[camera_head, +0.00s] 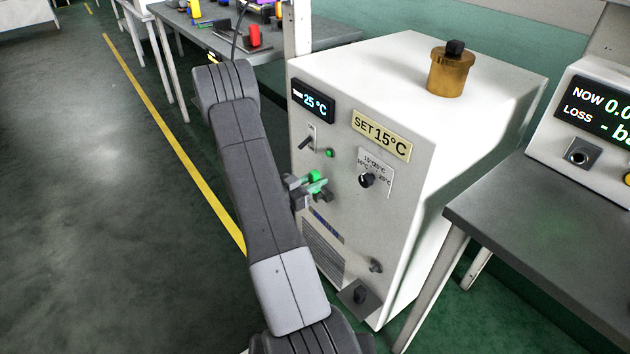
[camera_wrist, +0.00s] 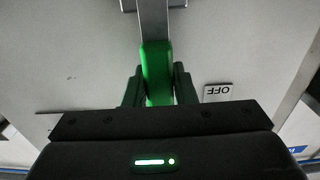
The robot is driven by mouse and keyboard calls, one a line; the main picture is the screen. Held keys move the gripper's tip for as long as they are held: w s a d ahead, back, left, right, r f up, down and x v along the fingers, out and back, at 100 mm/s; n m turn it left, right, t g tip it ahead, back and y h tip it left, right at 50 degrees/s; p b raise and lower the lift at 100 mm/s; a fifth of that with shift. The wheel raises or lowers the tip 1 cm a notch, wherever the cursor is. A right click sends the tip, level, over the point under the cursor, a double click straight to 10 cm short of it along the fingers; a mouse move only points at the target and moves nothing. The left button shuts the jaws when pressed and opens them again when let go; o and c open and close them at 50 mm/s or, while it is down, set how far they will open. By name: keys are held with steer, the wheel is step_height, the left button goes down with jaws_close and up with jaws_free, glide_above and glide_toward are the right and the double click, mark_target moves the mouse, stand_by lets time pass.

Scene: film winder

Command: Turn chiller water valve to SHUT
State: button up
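The chiller is a white cabinet (camera_head: 375,75) in the middle of the head view. Its water valve has a green handle (camera_head: 315,176) low on the front panel. The handle also shows in the wrist view (camera_wrist: 157,70), running down from a grey metal piece (camera_wrist: 154,20). My gripper (camera_head: 308,188) is at the handle. In the wrist view its two dark fingers (camera_wrist: 159,88) lie close against both sides of the handle and appear shut on it. The handle's lower end is hidden behind my gripper body. No SHUT marking is readable.
An OFF label (camera_wrist: 217,92) appears upside down right of the handle. The panel has a 25 °C display (camera_head: 313,101), a SET 15°C plate (camera_head: 381,135), a toggle switch (camera_head: 308,140) and a black knob (camera_head: 367,180). A grey-topped bench (camera_head: 530,220) stands right.

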steer(key=o, duration=0.4)
steer(key=shift+a, duration=0.1)
steer(key=p+v, duration=0.1)
steer(key=v, duration=1.2)
steer(key=shift+s+a, duration=0.25)
steer(key=shift+a, duration=0.05)
